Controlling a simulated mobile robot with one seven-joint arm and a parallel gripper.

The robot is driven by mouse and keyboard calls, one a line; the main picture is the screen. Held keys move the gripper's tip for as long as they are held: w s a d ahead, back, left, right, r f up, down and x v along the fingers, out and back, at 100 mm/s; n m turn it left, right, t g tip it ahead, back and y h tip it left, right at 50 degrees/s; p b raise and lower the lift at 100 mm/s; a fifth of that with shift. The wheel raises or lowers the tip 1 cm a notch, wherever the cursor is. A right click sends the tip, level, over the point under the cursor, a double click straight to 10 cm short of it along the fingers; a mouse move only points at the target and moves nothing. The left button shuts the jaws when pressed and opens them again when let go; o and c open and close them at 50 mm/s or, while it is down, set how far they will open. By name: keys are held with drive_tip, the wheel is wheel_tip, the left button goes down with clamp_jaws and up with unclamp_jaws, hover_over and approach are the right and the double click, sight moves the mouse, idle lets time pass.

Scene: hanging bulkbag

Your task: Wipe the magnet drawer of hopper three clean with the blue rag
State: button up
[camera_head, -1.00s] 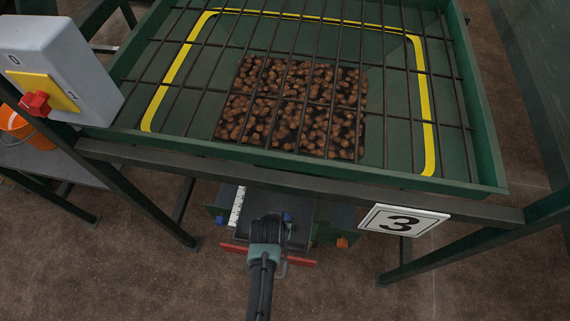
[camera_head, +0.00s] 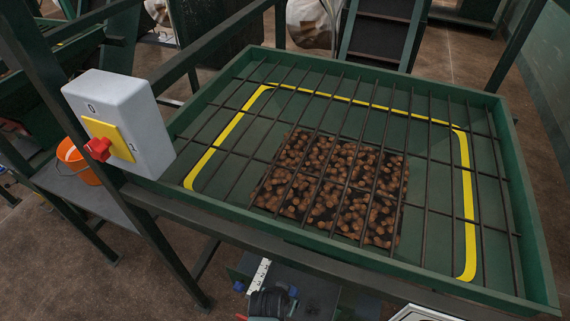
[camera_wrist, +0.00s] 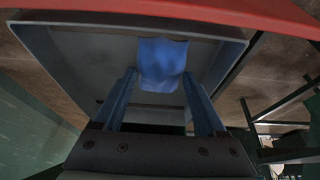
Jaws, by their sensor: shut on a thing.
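The magnet drawer (camera_wrist: 90,60) shows in the wrist view as an open, shallow grey tray, with a red strip (camera_wrist: 220,10) along its edge at the top of the picture. The blue rag (camera_wrist: 162,58) is bunched between the two blue fingers of my gripper (camera_wrist: 160,78), which is shut on it. The rag is at or just above the drawer's inside; I cannot tell whether it touches. In the head view my gripper is low at the bottom edge, with its fingers and the rag out of sight.
Hopper three's green tray (camera_head: 540,260) with a bar grate and brown lumps (camera_head: 335,190) stands above the drawer. A grey switch box (camera_head: 120,120) with a red knob is at left. An orange bucket (camera_head: 75,165) stands on a side shelf (camera_head: 90,195). Frame legs stand around.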

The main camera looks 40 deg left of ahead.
sight(309, 306)
drive_tip(key=shift+w+d+f+p, duration=0.1)
drive_tip(key=shift+w+d+p, duration=0.15)
drive_tip(key=shift+d, duration=0.85)
drive_tip(key=shift+w+d+r+p, duration=0.15)
drive_tip(key=shift+w+d, duration=0.15)
drive_tip(key=shift+d, duration=0.8)
drive_tip(key=shift+w+d+f+p, duration=0.2)
drive_tip(key=shift+w+d, duration=0.1)
drive_tip(key=shift+d, duration=0.8)
wheel_tip(309, 306, up, 6)
drive_tip(key=p, duration=0.5)
drive_tip(key=shift+a+p, duration=0.1)
drive_tip(key=shift+p, duration=0.3)
drive_tip(key=shift+w+r, duration=0.1)
drive_tip(key=shift+r, duration=0.1)
wheel_tip(309, 306, up, 3)
drive_tip(key=p, duration=0.3)
drive_tip(key=shift+f, duration=0.1)
